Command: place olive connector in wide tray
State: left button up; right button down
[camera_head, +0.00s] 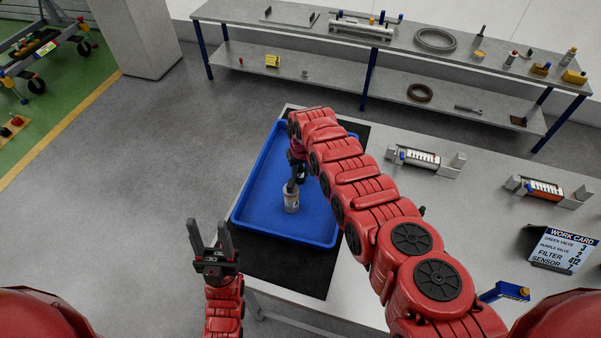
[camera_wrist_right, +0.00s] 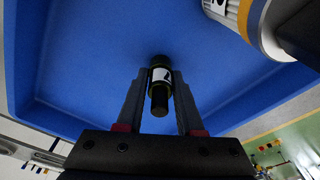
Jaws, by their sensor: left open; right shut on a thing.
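The olive connector (camera_wrist_right: 160,85), a short dark cylinder with a white label band, is between the fingers of my right gripper (camera_wrist_right: 158,98) in the right wrist view. The gripper is shut on it. Behind it is the blue floor of the wide tray (camera_head: 255,170). Whether the connector touches the tray floor I cannot tell. My left gripper (camera_head: 213,243) is open and empty, left of the table's front.
The tray lies on a black mat (camera_head: 290,277). Two fixtures (camera_head: 415,158) and a work card (camera_head: 563,249) are to the right. A shelf bench (camera_head: 300,30) stands behind.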

jog(key=shift+f, duration=0.1)
jog(key=c, duration=0.5)
grip_release()
jog(key=shift+c, duration=0.2)
